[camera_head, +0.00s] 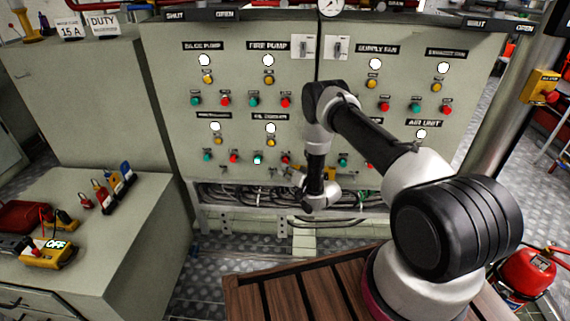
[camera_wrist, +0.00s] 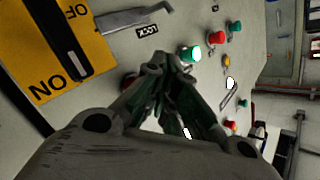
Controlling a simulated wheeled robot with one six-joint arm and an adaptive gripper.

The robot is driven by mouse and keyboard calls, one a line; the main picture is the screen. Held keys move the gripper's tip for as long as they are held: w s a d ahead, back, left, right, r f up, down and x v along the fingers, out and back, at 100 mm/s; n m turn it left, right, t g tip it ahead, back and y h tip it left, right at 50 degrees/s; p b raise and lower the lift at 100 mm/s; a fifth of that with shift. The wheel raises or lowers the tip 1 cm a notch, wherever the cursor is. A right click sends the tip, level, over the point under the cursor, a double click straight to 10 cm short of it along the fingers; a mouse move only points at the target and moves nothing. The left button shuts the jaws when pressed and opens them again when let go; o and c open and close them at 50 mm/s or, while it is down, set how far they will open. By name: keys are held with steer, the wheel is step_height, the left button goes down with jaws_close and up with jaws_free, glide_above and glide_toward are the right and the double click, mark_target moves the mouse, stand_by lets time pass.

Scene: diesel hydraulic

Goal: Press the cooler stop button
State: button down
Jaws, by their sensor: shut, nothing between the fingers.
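In the head view, the cooler group on the grey panel has a small, hard-to-read label (camera_head: 270,117), with a yellow button, a lit green button (camera_head: 257,160) and a red stop button (camera_head: 286,158) below. My gripper (camera_head: 298,175) is at the panel's lower middle, just below that red button. In the wrist view my gripper (camera_wrist: 168,64) is shut and empty, its fingertips close to the panel. The lit green button (camera_wrist: 190,53) shows just beyond the tips. A red button (camera_wrist: 129,80) shows at their left, partly hidden by the finger. Contact cannot be told.
More green and red buttons are close by. Cables (camera_head: 250,196) run below the panel. A side cabinet (camera_head: 125,215) carries tools at left.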

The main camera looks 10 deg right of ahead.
steer(key=shift+w+d, duration=0.2)
steer(key=shift+w, duration=0.3)
stand_by(0.7)
stand_by(0.3)
steer(key=shift+s+a, duration=0.3)
steer(key=shift+s, duration=0.6)
steer(key=shift+s+a, duration=0.25)
steer(key=shift+s, duration=0.55)
steer(key=shift+s+a, duration=0.3)
steer(key=shift+s, duration=0.5)
steer(key=shift+s+a, duration=0.25)
steer(key=shift+s, duration=0.55)
